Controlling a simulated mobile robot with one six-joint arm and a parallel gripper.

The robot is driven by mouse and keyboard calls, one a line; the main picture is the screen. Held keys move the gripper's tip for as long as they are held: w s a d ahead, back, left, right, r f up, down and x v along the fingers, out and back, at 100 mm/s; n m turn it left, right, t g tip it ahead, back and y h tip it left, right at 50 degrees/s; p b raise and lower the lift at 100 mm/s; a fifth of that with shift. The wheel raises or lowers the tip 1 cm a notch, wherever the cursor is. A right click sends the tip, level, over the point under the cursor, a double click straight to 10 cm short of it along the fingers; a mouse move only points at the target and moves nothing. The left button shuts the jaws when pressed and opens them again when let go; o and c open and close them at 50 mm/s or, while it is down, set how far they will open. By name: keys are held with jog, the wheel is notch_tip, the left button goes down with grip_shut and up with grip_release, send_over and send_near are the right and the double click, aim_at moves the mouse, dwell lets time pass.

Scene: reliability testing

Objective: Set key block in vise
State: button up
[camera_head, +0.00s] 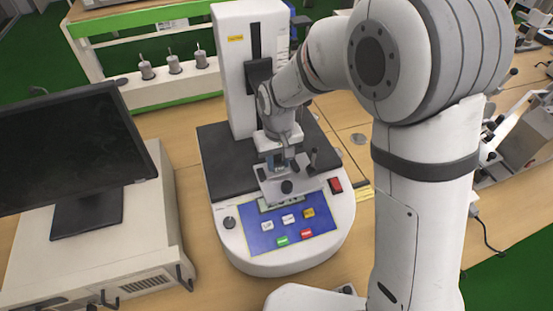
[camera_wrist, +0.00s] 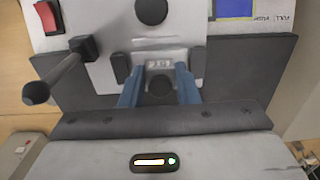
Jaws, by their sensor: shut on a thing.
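The vise (camera_head: 271,187) is a light grey metal fixture with a black knob on the front of the test machine. In the wrist view its pale plate (camera_wrist: 187,27) carries two dark pads and, at left, a lever with a black ball end (camera_wrist: 36,92). My gripper (camera_wrist: 159,75) points down over the vise, its blue fingers between the dark pads. It is shut on the key block (camera_wrist: 160,64), a small grey piece with dark markings and a round black spot. Whether the block touches the vise is hidden. In the head view the block cannot be made out.
The test machine (camera_head: 338,222) has a blue button panel (camera_head: 263,243) and a red switch (camera_head: 336,185) close to the vise. Its white column (camera_head: 231,65) rises behind my gripper. A monitor (camera_head: 75,145) stands left, and three grey fixtures (camera_head: 174,65) stand at the back.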

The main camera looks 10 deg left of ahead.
jog(key=shift+f, duration=0.45)
jog(key=shift+f, duration=0.15)
jog(key=o, duration=1)
jog(key=shift+o, duration=0.2)
notch_tip(320, 180, up, 12)
jog(key=b, duration=0.2)
jog(key=s+d+r+m+t, duration=0.1)
jog(key=s+d+r+m, duration=0.15)
jog(key=d, duration=0.65)
jog(key=s+d+r+m+t, duration=0.1)
jog(key=s+d+r, duration=0.15)
jog(key=d, duration=0.55)
jog(key=s+d+f+m+t, duration=0.1)
jog(key=s+d+f+m, duration=0.1)
jog(key=s+d, duration=0.7)
jog(key=shift+m+t, duration=0.3)
jog(key=shift+m, duration=0.05)
